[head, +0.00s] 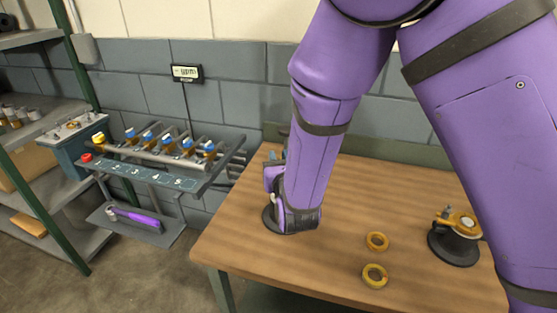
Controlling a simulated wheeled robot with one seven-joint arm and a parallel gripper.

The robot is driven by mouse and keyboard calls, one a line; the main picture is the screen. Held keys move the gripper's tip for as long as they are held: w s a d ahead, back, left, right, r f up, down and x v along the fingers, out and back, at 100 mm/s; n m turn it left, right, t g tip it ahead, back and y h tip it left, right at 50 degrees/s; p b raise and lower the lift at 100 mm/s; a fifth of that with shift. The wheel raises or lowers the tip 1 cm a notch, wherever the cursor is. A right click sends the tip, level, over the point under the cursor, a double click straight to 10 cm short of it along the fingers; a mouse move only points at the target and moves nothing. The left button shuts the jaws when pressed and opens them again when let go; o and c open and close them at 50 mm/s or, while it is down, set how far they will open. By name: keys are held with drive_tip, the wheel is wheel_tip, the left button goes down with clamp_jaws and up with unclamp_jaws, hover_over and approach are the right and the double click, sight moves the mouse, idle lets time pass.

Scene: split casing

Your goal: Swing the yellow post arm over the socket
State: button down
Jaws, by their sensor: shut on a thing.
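My gripper (274,182) is at the left part of the wooden table, mostly hidden behind my own purple wrist. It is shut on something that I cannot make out. A dark round base (269,217) shows under and beside it, largely covered by my arm. A bit of blue shows just above the gripper. At the table's right, a dark round stand (453,248) carries a yellow-orange piece (459,221) with a small knob. I cannot tell for certain which part is the yellow post arm or the socket.
Shelves stand far left. The table's front middle is otherwise clear.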

drive_tip(key=shift+d, duration=0.1)
drive_tip(key=c, duration=1)
unclamp_jaws()
drive_tip(key=v, duration=1)
drive_tip(key=shift+s+d, duration=0.15)
drive_tip(key=shift+s, duration=0.2)
